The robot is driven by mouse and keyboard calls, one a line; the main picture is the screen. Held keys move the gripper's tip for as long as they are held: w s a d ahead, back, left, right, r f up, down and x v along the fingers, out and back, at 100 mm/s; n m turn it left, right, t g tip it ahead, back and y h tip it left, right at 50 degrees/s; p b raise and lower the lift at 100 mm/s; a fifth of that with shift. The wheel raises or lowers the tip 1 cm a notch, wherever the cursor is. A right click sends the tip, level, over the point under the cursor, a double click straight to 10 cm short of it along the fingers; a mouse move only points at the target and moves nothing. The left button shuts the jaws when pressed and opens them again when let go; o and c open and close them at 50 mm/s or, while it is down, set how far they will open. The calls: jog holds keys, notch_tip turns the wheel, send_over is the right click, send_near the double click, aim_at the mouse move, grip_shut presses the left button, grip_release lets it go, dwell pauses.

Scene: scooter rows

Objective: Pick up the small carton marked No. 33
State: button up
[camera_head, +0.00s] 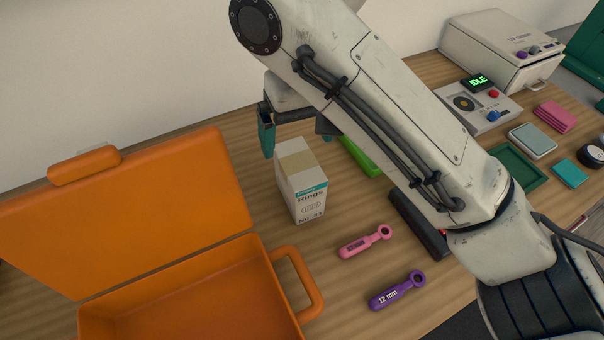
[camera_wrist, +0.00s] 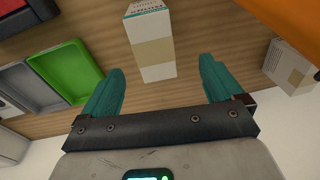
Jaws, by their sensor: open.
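The small white carton (camera_head: 301,184) stands upright on the wooden table. It has a tan tape strip on top, and "Rings" and what looks like "No. 33" on its front. My gripper (camera_head: 292,128) is open, just behind and above the carton in the head view, its far parts partly hidden by my arm. In the wrist view the carton (camera_wrist: 149,42) lies ahead, between the lines of the two teal fingers of my gripper (camera_wrist: 158,75), which are spread wide with nothing held. I cannot tell the exact gap to the carton.
An open orange case (camera_head: 152,207) stands left of the carton. A pink wrench (camera_head: 365,242) and a purple wrench (camera_head: 397,291) lie in front. A green tray (camera_head: 360,157) is behind the carton, and a black item (camera_head: 417,224) lies to the right under my arm.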

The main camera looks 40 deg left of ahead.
aim_at(299, 162)
jog(key=shift+w+a+r+t+h, duration=0.3)
jog(key=shift+w+a+r+h, duration=0.1)
jog(key=shift+h, duration=0.2)
jog(key=shift+s+d+f, duration=0.1)
jog(key=shift+s+f, duration=0.05)
jog(key=shift+f, duration=5.05)
jog(key=c, duration=1.2)
